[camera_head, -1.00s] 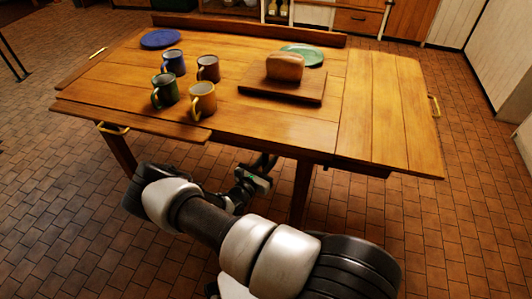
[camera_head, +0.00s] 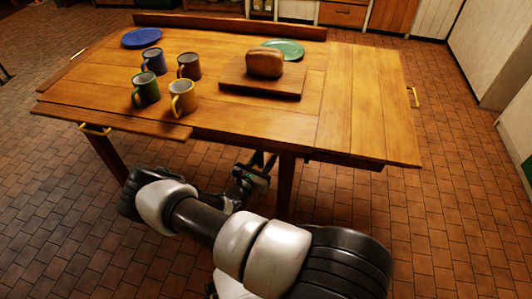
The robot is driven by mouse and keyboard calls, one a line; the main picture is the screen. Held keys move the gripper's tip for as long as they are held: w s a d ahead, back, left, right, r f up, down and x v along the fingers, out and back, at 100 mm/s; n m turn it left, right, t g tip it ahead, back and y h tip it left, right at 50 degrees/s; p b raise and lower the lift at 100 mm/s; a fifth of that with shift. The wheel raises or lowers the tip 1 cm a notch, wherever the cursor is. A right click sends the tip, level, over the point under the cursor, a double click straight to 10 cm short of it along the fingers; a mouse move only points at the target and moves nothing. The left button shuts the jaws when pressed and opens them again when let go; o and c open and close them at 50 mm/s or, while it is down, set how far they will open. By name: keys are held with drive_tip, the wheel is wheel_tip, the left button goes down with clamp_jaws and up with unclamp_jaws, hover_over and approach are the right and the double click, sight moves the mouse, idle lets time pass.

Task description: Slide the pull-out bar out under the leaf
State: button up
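A wooden table (camera_head: 235,120) stands ahead of me. Its right-hand leaf (camera_head: 365,105) lies level with the top and has a brass handle (camera_head: 413,97) at its outer edge. A short dark piece, perhaps the pull-out bar (camera_head: 345,161), shows under the leaf's front edge; most of it is hidden below the top. My gripper (camera_head: 262,163) is low, under the table's front edge and left of the near leg. Its fingers are partly in the shadow under the top, and I cannot tell whether they are open or touching anything.
Several mugs (camera_head: 146,90), a blue plate (camera_head: 141,37), a green plate (camera_head: 283,48) and bread (camera_head: 264,63) on a board (camera_head: 262,84) stand on the top. A front-left flap (camera_head: 110,120) has a brass handle (camera_head: 95,129). The near leg (camera_head: 286,185) is beside my gripper. The tiled floor at right is clear.

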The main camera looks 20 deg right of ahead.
drive_tip(key=shift+w+a, duration=0.1)
drive_tip(key=p+v, duration=0.2)
drive_tip(key=v, duration=1.5)
drive_tip(key=shift+a, duration=0.15)
